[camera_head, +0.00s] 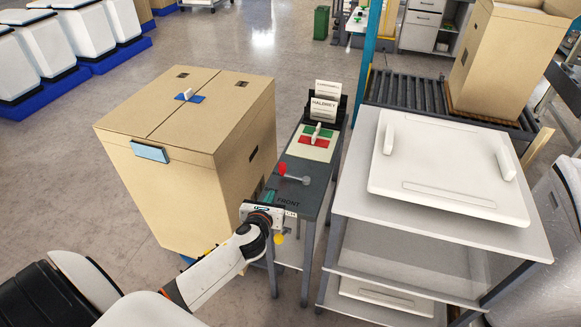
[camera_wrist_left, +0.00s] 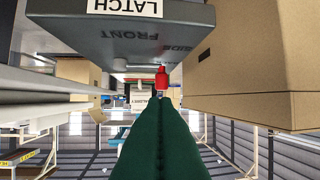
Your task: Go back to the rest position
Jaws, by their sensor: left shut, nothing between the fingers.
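My left gripper (camera_head: 269,196) reaches in from the lower left of the head view. It is at the near end of a narrow dark stand (camera_head: 313,196) marked FRONT. Its green fingers (camera_wrist_left: 160,105) are pressed together in the left wrist view, with nothing between them. A red knob (camera_head: 283,168) on the stand lies just beyond the fingers. It also shows past the fingertips in the left wrist view (camera_wrist_left: 161,78). Whether the fingers touch the stand is hard to tell. My right gripper is not in view.
A large cardboard box (camera_head: 175,190) stands left of the stand, close to my left gripper. A white table (camera_head: 350,205) with a white lidded panel (camera_head: 450,165) stands to the right. A red and green board (camera_head: 308,143) and card holder (camera_head: 325,105) are farther back. Open floor lies behind.

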